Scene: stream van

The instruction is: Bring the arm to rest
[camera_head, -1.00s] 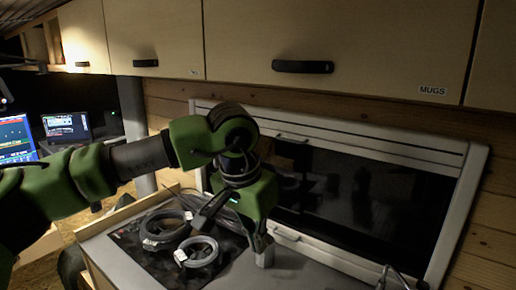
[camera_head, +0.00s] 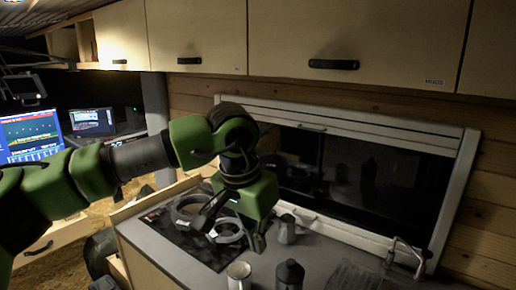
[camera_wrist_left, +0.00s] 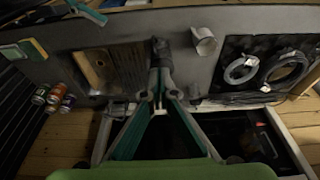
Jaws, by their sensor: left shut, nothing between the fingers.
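My left arm comes in from the left in the head view, with green and black links, bent at the elbow over the counter. My left gripper (camera_head: 258,243) points down over the counter, beside the coiled cables. In the left wrist view my left gripper (camera_wrist_left: 161,106) has its fingertips together with nothing between them. A dark upright container shows just beyond the tips there. My right gripper is in neither view.
On the counter (camera_head: 170,247) are coiled cables (camera_head: 228,234) on a dark hob, a metal pot (camera_head: 287,229), a light cup (camera_head: 239,276) and a dark container (camera_head: 289,275). A tap (camera_head: 405,253) stands right. Wall cabinets (camera_head: 300,35) hang above. Cans (camera_wrist_left: 55,97) show in the wrist view.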

